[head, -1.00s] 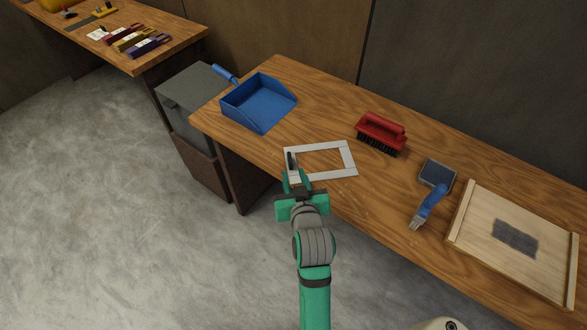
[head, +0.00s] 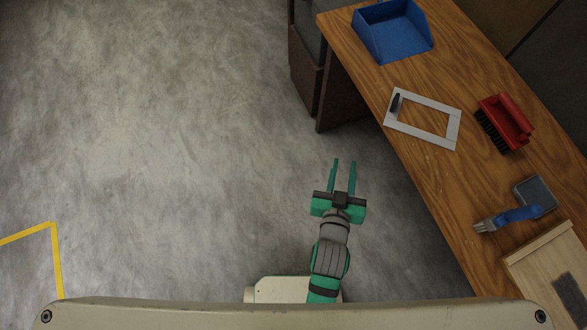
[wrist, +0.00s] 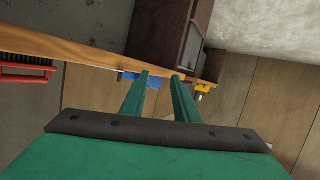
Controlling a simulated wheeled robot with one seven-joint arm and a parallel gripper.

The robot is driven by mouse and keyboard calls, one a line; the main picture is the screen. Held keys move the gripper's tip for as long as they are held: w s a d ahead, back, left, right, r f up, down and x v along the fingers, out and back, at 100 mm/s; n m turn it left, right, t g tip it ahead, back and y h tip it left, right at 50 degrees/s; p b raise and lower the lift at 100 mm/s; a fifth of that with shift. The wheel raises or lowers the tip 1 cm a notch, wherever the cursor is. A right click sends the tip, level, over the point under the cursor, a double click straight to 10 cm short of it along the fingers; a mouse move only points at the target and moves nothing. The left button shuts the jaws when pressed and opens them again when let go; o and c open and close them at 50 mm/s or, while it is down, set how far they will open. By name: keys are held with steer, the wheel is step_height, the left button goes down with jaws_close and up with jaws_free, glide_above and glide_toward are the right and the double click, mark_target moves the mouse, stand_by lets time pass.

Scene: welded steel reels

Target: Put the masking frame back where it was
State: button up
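The masking frame (head: 457,132) is a flat, light grey rectangle with a small black handle on its left side. It lies on the wooden bench (head: 440,185) near the bench's left edge in the head view. My gripper (head: 344,162) is off the bench, over the floor, to the left of and below the frame in the picture. Its two green fingers are parallel with a gap between them and nothing in it. The wrist view shows the same empty gap between the fingers (wrist: 160,80). The frame cannot be made out in the wrist view.
A dark cabinet (head: 306,65) stands by the bench end. The floor at left is clear, with yellow tape (head: 54,255).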

steer(key=s+a+r+n+y, duration=0.1)
steer(key=s+a, duration=0.5)
steer(key=s, duration=0.3)
steer(key=s+a+r+t+y, duration=0.1)
steer(key=s+a+y, duration=0.1)
steer(key=s+a, duration=0.5)
steer(key=shift+s+a+n, duration=0.3)
steer(key=shift+s+n, duration=0.1)
steer(key=shift+s, duration=0.6)
